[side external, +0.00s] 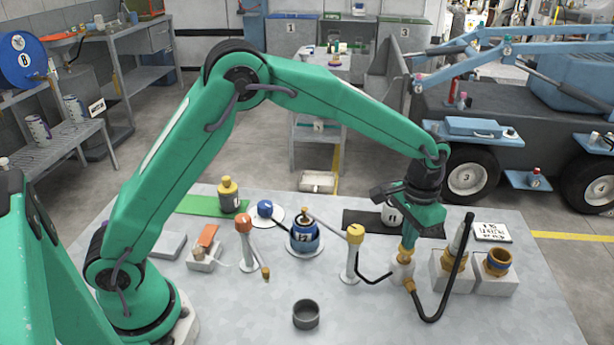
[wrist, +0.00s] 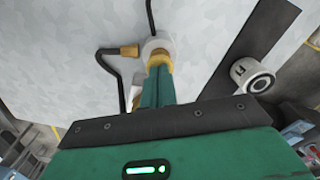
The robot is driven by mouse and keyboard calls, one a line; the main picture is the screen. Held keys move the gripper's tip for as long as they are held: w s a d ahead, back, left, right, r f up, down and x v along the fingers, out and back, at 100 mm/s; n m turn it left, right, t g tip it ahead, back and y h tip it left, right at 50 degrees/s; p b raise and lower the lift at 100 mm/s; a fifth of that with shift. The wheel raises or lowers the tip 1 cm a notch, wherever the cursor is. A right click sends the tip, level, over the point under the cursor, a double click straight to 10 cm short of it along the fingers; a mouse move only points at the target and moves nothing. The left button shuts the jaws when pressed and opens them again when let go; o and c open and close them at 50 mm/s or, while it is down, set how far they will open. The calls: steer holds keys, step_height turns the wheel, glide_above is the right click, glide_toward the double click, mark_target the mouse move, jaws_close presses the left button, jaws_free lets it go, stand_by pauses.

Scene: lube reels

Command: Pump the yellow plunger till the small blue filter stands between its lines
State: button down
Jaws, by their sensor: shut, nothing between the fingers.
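The yellow plunger (side external: 404,252) tops a small pale pump body (side external: 402,272) at the right of the table. My gripper (side external: 407,244) is shut and empty, pointing down, its tips at the plunger top; whether they touch it I cannot tell. In the wrist view my shut fingers (wrist: 157,70) cover much of the yellow plunger (wrist: 158,58). A small round blue thing (side external: 265,208) sits on a white disc, and a larger blue canister (side external: 304,238) marked 12 stands beside it. Which one is the filter I cannot tell, and its lines are too small to see.
A yellow-topped post (side external: 354,250) stands left of the pump. A dark cup (side external: 306,314) sits in front; the front right table is clear.

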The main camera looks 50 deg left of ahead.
steer(key=shift+r, duration=2.9)
steer(key=shift+s+a+r, duration=0.1)
steer(key=shift+r, duration=0.05)
steer(key=s+a+r+n+t, duration=0.1)
steer(key=s+a+r+t, duration=0.2)
steer(key=s+a+r, duration=0.8)
steer(key=s+a+f+n+t, duration=0.1)
steer(key=s+a, duration=0.2)
steer(key=s, duration=0.4)
steer(key=s+a+f+n+t, duration=0.1)
steer(key=s+a, duration=0.2)
steer(key=s, duration=0.5)
steer(key=shift+s+a+t, duration=0.3)
steer(key=shift+a, duration=0.1)
